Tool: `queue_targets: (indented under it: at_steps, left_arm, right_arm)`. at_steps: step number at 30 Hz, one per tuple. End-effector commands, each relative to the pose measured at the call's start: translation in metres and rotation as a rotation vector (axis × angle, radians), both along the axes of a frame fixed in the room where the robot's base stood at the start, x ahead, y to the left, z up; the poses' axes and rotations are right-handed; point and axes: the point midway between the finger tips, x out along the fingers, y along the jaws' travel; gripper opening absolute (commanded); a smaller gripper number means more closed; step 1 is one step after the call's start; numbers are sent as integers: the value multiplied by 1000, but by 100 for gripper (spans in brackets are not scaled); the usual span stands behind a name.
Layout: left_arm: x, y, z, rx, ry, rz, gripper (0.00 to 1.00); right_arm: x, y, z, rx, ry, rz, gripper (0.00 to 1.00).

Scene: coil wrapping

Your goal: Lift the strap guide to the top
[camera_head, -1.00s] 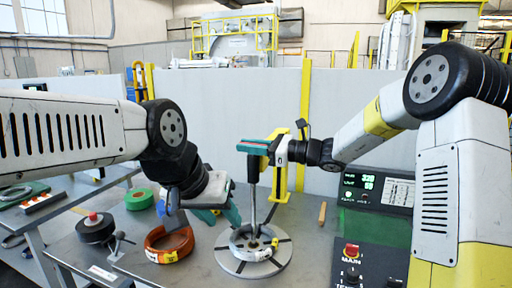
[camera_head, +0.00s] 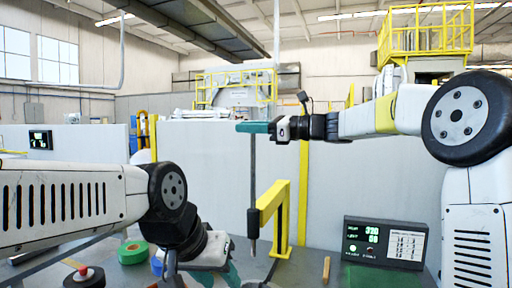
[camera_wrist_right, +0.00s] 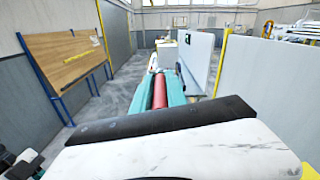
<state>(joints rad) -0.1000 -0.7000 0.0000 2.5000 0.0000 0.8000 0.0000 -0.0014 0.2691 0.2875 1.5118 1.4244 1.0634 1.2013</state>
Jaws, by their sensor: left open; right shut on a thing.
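The strap guide (camera_head: 253,178) is an upright grey rod passing through a black sleeve (camera_head: 253,222) on a yellow stand (camera_head: 282,205). Its lower tip shows just below the sleeve. My right gripper (camera_head: 256,127) is shut at the rod's top, high above the sleeve. In the right wrist view a red cylindrical handle (camera_wrist_right: 160,92) lies between its teal fingers. My left gripper (camera_head: 217,274) is open and low near the bottom edge, left of the stand. The coil is almost wholly cut off by the bottom edge, with only a sliver (camera_head: 257,284) showing.
A green tape roll (camera_head: 133,252) and a black roll with a red top (camera_head: 83,277) are on the table at lower left. A control panel with a screen (camera_head: 384,243) stands right of the yellow stand. A grey partition (camera_head: 360,180) is behind.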

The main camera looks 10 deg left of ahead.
Motion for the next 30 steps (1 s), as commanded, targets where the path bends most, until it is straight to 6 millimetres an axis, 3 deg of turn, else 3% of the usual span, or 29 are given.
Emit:
queue_targets:
  at_steps: [6,15,16,18,30]
  left_arm:
    - [0,0,0,0,0,0,41]
    - [0,0,0,0,0,0,41]
    - [0,0,0,0,0,0,41]
    - [0,0,0,0,0,0,41]
    - [0,0,0,0,0,0,41]
  right_arm:
    - [2,-2,12,1,-2,-7,0]
    - [2,-2,14,5,-5,-8,0]
    - [2,-2,14,4,-5,-8,23]
    - [2,-2,14,4,-5,-7,37]
    - [0,-7,11,0,-1,-4,38]
